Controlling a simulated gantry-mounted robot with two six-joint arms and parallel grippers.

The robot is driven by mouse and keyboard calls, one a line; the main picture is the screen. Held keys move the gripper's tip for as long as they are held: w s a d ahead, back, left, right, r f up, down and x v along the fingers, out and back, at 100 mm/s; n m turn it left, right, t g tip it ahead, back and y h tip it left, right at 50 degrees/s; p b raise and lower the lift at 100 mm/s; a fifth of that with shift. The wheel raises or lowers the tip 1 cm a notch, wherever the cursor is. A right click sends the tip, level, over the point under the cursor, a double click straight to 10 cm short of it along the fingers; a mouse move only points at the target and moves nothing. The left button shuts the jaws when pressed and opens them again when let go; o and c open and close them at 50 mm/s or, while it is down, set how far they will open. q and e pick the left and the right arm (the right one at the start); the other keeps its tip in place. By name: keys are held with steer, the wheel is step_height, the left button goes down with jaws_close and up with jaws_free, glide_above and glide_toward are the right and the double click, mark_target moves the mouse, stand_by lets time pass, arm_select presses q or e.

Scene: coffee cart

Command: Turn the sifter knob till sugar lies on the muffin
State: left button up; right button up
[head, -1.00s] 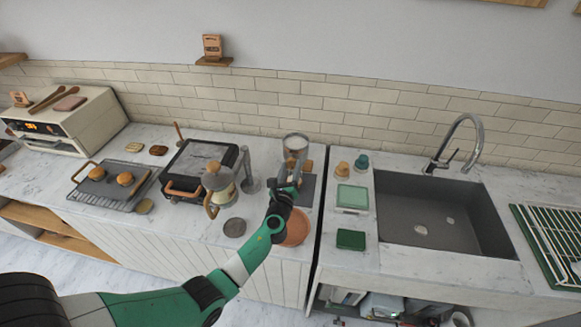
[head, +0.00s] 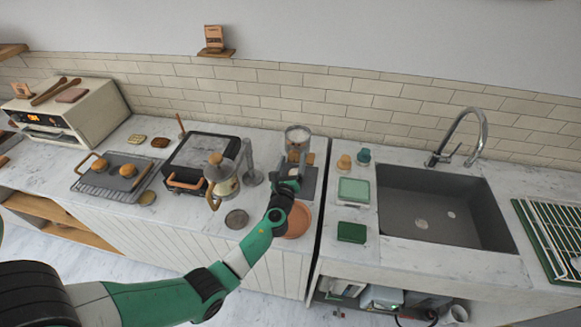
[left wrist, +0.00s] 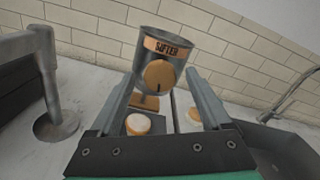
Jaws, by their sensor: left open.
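The sifter (head: 298,137) is a grey metal cylinder at the back of the counter; in the left wrist view it (left wrist: 145,47) carries an orange label reading "SIFTER". Its round orange knob (left wrist: 158,74) is on the front. My left gripper (head: 287,185) is open in front of the sifter. In the left wrist view its fingers (left wrist: 163,76) frame the knob, one on each side; contact cannot be made out. A muffin-like round piece (left wrist: 138,124) with orange sides and a pale whitish top sits below the sifter. Whether the pale top is sugar is unclear. My right gripper is out of view.
A kettle (head: 221,178) and a grey stand (head: 251,178) are left of the sifter. An orange plate (head: 298,220) lies in front, partly behind my arm. A green box (head: 352,232) and the sink (head: 430,205) are to the right.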

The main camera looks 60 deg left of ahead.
arm_select(q)
steer(key=p+v, duration=0.2)
steer(key=v, duration=0.9)
steer(key=shift+d, duration=0.1)
